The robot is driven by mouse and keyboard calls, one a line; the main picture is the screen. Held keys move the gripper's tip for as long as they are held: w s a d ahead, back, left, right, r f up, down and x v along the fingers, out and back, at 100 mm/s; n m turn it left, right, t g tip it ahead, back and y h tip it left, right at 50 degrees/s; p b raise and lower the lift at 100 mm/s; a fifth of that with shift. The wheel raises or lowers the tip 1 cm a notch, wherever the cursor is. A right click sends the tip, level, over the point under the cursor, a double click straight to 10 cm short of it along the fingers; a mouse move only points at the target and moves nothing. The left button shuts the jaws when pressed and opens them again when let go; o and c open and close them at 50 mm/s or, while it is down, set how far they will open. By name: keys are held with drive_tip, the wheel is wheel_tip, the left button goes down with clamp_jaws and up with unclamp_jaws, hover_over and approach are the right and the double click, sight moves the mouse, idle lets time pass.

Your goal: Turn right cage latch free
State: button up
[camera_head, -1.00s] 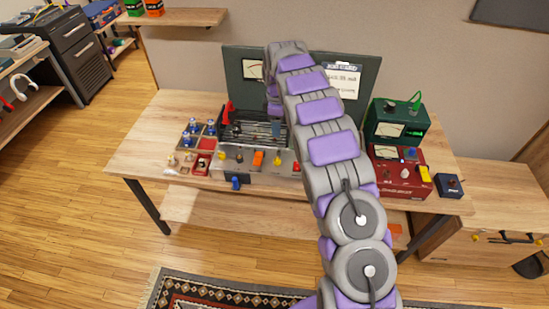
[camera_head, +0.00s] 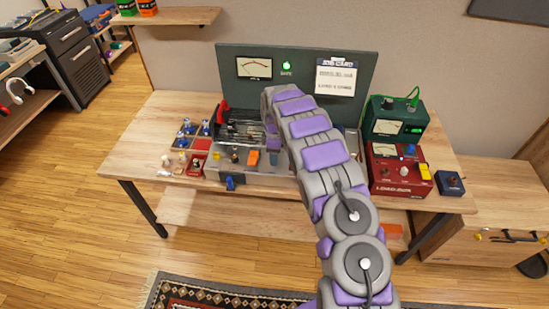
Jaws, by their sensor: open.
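An open-topped dark cage (camera_head: 238,132) sits on a grey chassis (camera_head: 222,170) on the workbench (camera_head: 150,135). A red upright part (camera_head: 224,111) shows at the cage's left end; I cannot tell if it is a latch. My arm crosses the cage's right side, and I cannot make out the right latch, which seems hidden behind it. My gripper (camera_head: 272,152) hangs down at the arm's far end, near the cage's right front. It is small and partly covered by the arm; its fingers are open. I cannot tell whether it touches anything.
Knobs and an orange switch (camera_head: 253,157) line the chassis front. A parts tray (camera_head: 182,158) stands left. Green (camera_head: 396,124) and red (camera_head: 396,176) meter boxes and a blue box (camera_head: 449,184) stand right. A dark panel (camera_head: 300,60) with a job card (camera_head: 335,77) stands behind.

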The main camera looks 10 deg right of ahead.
drive_tip(key=shift+a+f, duration=0.1)
drive_tip(key=shift+f, duration=0.35)
drive_tip(key=shift+a+f, duration=0.2)
drive_tip(key=shift+a, duration=0.35)
drive_tip(key=shift+d, duration=0.45)
drive_tip(key=c, duration=0.5)
drive_tip(key=shift+a+r, duration=0.1)
drive_tip(key=shift+a, duration=0.05)
drive_tip(key=c, duration=0.5)
